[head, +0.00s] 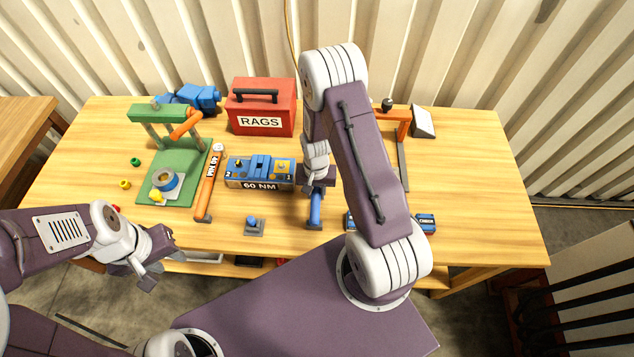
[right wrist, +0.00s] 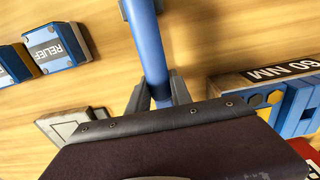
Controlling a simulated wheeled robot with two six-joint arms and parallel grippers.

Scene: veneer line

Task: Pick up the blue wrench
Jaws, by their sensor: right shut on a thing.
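The blue wrench (head: 316,206) shows as a blue handle near the front middle of the table, right of the blue 60 NM box. My right gripper (head: 318,186) reaches down over it and is shut on the handle. In the right wrist view the blue handle (right wrist: 149,42) runs up from between the two dark fingers (right wrist: 160,92). The wrench's other end is hidden by my gripper and arm. My left gripper (head: 160,262) is at the table's front left edge, empty, with its fingers apart.
The 60 NM box (head: 260,171) is close left of the wrench, with an orange wrench (head: 210,182) beyond. A red RAGS box (head: 262,106) and a green stand (head: 176,168) are behind and left. In the right wrist view a RELIEF block (right wrist: 58,45) lies left.

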